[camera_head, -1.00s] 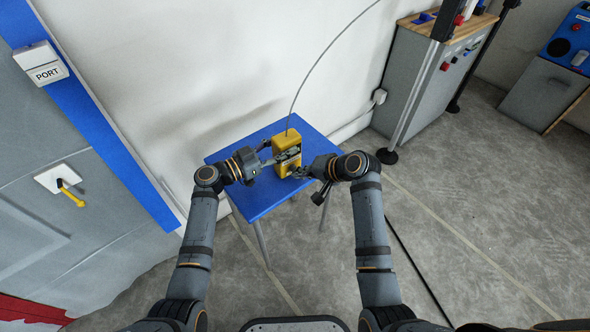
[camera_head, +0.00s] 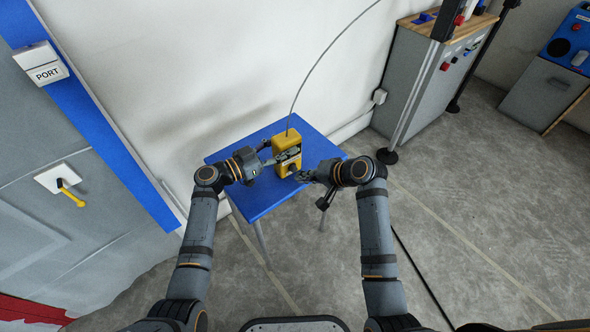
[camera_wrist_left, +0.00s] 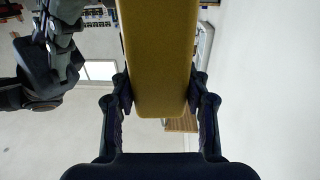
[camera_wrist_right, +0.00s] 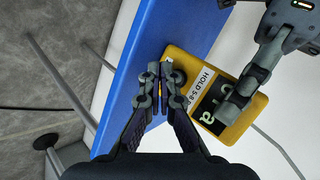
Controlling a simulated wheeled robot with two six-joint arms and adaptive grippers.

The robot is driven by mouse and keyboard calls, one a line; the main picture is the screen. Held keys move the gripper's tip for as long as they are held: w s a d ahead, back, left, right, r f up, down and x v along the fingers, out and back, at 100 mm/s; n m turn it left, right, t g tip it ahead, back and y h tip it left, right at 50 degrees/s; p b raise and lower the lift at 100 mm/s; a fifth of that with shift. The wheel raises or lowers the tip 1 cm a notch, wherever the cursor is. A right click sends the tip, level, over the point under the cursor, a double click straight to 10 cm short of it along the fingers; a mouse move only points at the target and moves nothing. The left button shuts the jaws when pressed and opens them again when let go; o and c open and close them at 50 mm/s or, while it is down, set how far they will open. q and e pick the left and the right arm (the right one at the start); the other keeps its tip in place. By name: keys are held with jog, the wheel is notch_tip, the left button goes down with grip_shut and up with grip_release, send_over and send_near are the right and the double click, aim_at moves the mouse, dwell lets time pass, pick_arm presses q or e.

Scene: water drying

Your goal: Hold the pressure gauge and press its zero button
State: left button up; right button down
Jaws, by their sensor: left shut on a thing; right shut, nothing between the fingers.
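The yellow pressure gauge (camera_head: 288,146) stands upright on the blue table. My left gripper (camera_head: 270,159) is shut on its sides; in the left wrist view the gauge's yellow body (camera_wrist_left: 160,60) sits between the two fingers (camera_wrist_left: 160,95). My right gripper (camera_head: 300,176) is shut and empty in front of the gauge's lower front. In the right wrist view its closed fingertips (camera_wrist_right: 160,72) are close beside the gauge's dark round knob or button; contact cannot be told. A white label reading "HOLD 5-8" and a dark display with green marks show on the gauge (camera_wrist_right: 262,103), partly behind my left finger.
The blue table (camera_head: 262,197) is otherwise bare. A thin cable (camera_head: 306,75) rises from the gauge's top. A white wall is behind the table, a grey cabinet (camera_head: 415,80) at the back right, and a blue-edged door at the left.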

jog(key=s+d, duration=0.1)
jog(key=s, duration=0.1)
jog(key=s+d, duration=0.1)
jog(key=s, duration=0.1)
jog(key=shift+s+d, duration=0.1)
jog(key=shift+d, duration=0.2)
dwell(0.6)
pick_arm(q)
jog(key=o, duration=1.3)
jog(key=shift+o, duration=0.2)
jog(key=v, duration=1.2)
pick_arm(e)
jog(key=shift+d, duration=0.1)
